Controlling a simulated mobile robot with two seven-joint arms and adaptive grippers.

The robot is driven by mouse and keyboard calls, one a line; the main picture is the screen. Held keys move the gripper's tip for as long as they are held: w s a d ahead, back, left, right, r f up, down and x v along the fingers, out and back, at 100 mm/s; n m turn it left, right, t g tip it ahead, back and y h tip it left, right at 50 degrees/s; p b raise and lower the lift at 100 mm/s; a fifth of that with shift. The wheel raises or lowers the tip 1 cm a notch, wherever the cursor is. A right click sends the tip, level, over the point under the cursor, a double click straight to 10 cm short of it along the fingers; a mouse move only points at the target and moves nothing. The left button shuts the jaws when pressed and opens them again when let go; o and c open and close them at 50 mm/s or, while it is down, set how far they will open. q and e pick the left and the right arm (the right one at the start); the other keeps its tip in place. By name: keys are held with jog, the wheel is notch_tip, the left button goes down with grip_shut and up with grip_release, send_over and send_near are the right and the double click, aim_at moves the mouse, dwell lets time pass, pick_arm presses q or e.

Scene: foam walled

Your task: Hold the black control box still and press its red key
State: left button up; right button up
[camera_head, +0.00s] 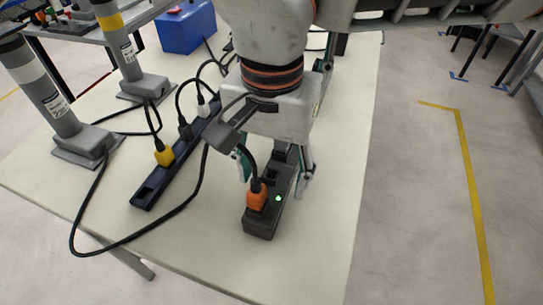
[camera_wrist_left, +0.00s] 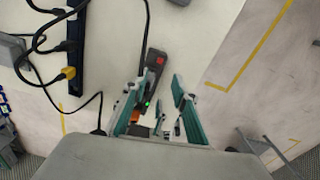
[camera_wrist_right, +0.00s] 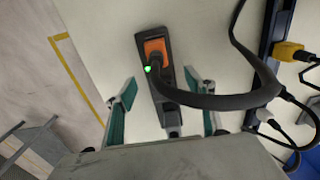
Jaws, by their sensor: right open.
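The black control box (camera_head: 262,217) lies on the white table, with an orange plug (camera_head: 257,195) and a lit green lamp (camera_head: 278,198) near its front end. My right gripper (camera_head: 275,172) points down with spread fingers on either side of the box's rear part. In the right wrist view, the box (camera_wrist_right: 164,85) runs between its open fingers (camera_wrist_right: 165,112). The red key (camera_wrist_left: 160,61) shows in the left wrist view, at the box's upper end; the right hand hides that end in the head view. My left gripper (camera_wrist_left: 160,112) is open, its fingers apart near the box's lower end in the picture.
A dark power strip (camera_head: 178,160) with a yellow plug (camera_head: 164,156) lies left of the box. Loose black cables cross the table, one looping up from the orange plug. Grey posts (camera_head: 55,105) stand farther left. The table right of the box is clear.

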aim_at(272, 187)
jog(key=shift+f, duration=1.8)
jog(key=c, duration=1.4)
pick_arm(q)
grip_shut()
pick_arm(e)
jog(key=shift+o, duration=0.2)
